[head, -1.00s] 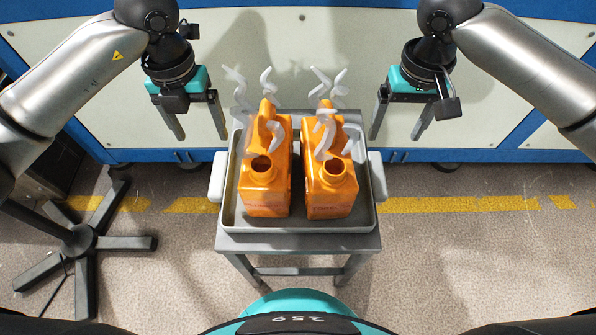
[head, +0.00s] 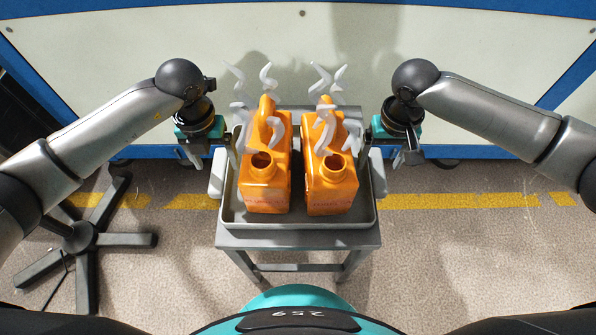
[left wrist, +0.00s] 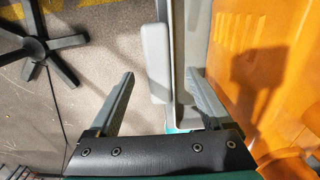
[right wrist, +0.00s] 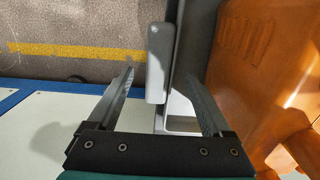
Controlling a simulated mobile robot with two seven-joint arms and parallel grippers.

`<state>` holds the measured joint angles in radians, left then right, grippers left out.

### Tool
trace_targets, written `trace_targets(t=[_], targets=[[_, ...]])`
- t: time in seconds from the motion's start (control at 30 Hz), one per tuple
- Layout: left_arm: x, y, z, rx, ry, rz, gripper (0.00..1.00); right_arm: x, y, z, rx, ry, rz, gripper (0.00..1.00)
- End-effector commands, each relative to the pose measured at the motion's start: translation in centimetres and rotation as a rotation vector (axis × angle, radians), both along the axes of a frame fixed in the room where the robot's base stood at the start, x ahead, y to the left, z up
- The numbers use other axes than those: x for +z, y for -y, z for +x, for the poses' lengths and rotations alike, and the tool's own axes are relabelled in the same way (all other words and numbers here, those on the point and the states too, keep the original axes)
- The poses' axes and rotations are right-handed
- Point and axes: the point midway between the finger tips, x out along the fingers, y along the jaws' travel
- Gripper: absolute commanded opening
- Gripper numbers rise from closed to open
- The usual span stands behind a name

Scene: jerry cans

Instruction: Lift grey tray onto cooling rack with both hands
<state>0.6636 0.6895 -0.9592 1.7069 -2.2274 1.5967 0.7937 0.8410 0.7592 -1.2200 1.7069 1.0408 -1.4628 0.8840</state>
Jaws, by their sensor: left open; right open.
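The grey tray (head: 298,226) rests on a grey stand and holds two orange jerry cans, a left one (head: 266,196) and a right one (head: 331,197), with white wisps above them. The tray has a pale handle at its left (head: 216,175) and right (head: 377,174) ends. My left gripper (left wrist: 160,90) is open, and in the left wrist view the left handle (left wrist: 156,62) shows between and beyond its fingers. My right gripper (right wrist: 163,85) is open, with the right handle (right wrist: 158,62) between and beyond its fingers. I cannot tell whether the fingers touch the tray.
The grey stand (head: 298,241) is under the tray. A black star-shaped base (head: 82,238) stands on the floor at left. A pale panelled wall unit with blue edging (head: 300,50) is behind. I cannot make out a cooling rack.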

Motion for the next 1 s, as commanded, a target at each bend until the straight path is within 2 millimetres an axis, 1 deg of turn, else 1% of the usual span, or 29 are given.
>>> trace_targets(t=[0.03,0.1,0.3,0.5,0.77,1.0], targets=[[-0.8,0.0,-0.1,0.000,-0.004,0.001,0.84,-0.8,0.0,-0.1,-0.001,-0.003,-0.002,0.84],[-1.6,0.1,-0.1,-0.001,-0.003,-0.001,0.84,-1.6,0.0,-0.1,0.000,-0.002,-0.001,0.84],[-3.1,0.0,-0.1,0.000,-0.002,0.000,0.84,-3.1,0.0,0.0,0.001,-0.001,-0.001,0.84],[-3.7,0.0,0.0,-0.001,-0.001,0.000,0.84,-3.6,0.0,0.0,0.001,0.000,-0.001,0.84],[-3.7,0.0,0.0,-0.001,-0.001,0.000,0.84,-3.6,0.0,0.0,0.001,0.000,-0.001,0.84],[-3.6,0.0,0.0,-0.001,-0.001,0.000,0.57,-3.6,0.0,0.0,0.001,0.000,0.000,0.57]])
